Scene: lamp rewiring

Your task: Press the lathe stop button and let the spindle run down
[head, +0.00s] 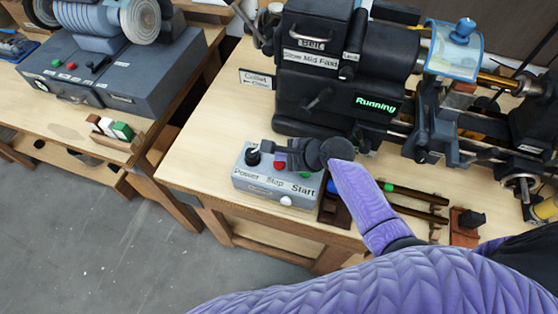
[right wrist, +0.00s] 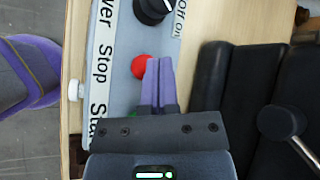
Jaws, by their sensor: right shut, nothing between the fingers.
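The grey control box (head: 270,189) sits at the near edge of the lathe bench, with a black power knob (head: 252,157), a red stop button (head: 279,165) and a green start button (head: 305,174). My right gripper (head: 274,150) is shut and empty over the box, its fingertips close to the stop button. In the right wrist view the fingertips (right wrist: 159,62) overlap the edge of the red button (right wrist: 140,67); I cannot tell whether they touch it. The lathe display (head: 376,105) reads "Running" in green. My left gripper is not in view.
The dark lathe headstock (head: 330,60) stands just behind the box, with a blue clear guard (head: 454,50) to its right. Rod-like tools (head: 410,200) lie right of the box. A grinder bench (head: 100,65) stands at left across a floor gap.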

